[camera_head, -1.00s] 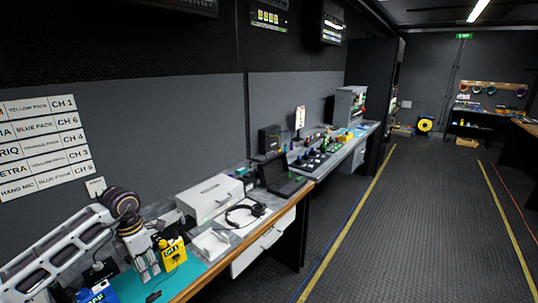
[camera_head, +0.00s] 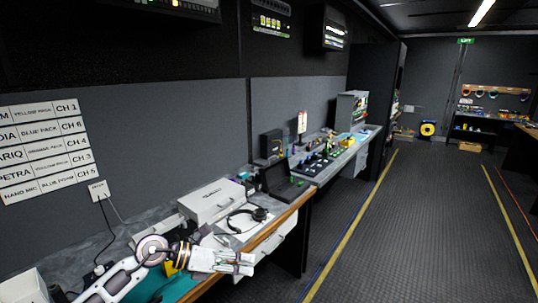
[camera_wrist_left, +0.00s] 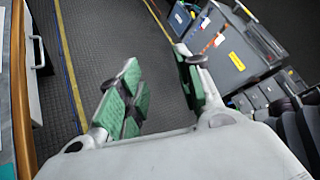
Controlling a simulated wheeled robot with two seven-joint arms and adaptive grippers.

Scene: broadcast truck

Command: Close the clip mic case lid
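A pale case (camera_head: 212,201) with a dark label on top sits on the desk against the wall. Its lid looks down; the label is too small to read, so I cannot tell if it is the clip mic case. A smaller white item (camera_head: 212,240), partly hidden by my arm, lies in front of it. My left gripper (camera_head: 250,263) points right at the desk's front edge, nearer the camera than both. In the left wrist view the left gripper (camera_wrist_left: 160,92) has its green-padded fingers apart, with only floor between them. My right gripper is not in view.
A headset (camera_head: 246,218) lies beside the pale case, with a laptop (camera_head: 281,183) beyond. A yellow pack (camera_head: 169,269) is partly hidden behind my left arm. Another white box (camera_head: 22,288) stands at lower left. The aisle floor (camera_head: 400,240) is clear.

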